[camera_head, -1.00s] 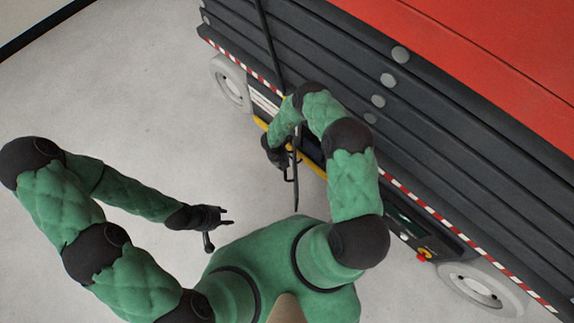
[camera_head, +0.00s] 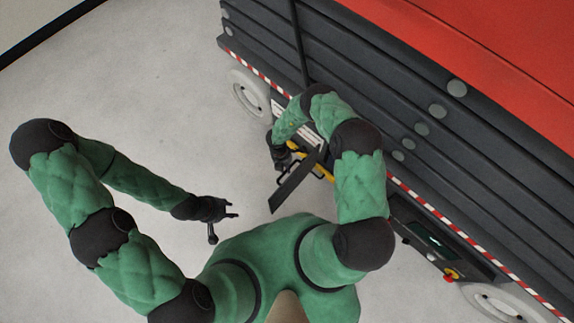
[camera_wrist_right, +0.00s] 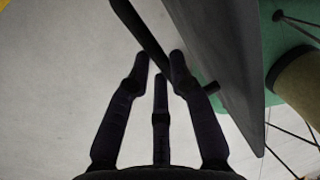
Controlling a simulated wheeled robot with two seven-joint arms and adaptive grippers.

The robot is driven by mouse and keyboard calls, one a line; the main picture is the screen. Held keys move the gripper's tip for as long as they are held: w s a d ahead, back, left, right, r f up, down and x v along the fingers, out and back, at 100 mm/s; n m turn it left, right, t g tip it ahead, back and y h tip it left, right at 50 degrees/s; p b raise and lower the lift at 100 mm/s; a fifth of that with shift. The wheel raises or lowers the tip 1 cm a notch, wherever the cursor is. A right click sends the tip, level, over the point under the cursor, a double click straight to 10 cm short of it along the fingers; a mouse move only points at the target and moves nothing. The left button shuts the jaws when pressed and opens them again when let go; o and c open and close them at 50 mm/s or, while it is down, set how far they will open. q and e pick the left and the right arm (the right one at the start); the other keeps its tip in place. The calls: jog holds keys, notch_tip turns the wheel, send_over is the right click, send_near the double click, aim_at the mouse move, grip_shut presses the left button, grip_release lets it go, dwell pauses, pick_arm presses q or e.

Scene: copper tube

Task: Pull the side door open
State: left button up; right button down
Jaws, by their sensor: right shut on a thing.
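The side door (camera_head: 294,185) is a dark panel on the side of the machine (camera_head: 400,110). It stands swung out from the machine's side in the head view, and its grey face (camera_wrist_right: 230,60) fills the right of the right wrist view. My right gripper (camera_head: 282,152) is at the door, with its fingers (camera_wrist_right: 160,65) closed on the dark bar handle (camera_wrist_right: 150,40) beside the door's face. My left gripper (camera_head: 228,212) hangs over the floor, apart from the door; its fingers look spread, with nothing visible between them.
The red and dark grey machine stands on white wheels (camera_head: 248,92) at the right. A yellow edge (camera_head: 318,168) shows by the opening. A control panel with a red button (camera_head: 450,275) sits lower right. The floor (camera_head: 130,90) left of the machine is clear.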

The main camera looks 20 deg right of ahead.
pick_arm(q)
jog(key=shift+w+a, duration=0.1)
jog(key=shift+w, duration=0.2)
pick_arm(e)
jog(key=shift+w, duration=0.35)
jog(key=c, duration=1.1)
grip_release()
notch_tip(320, 180, up, 12)
jog(key=w+a, duration=0.1)
jog(key=w, duration=0.1)
jog(key=shift+f, duration=0.15)
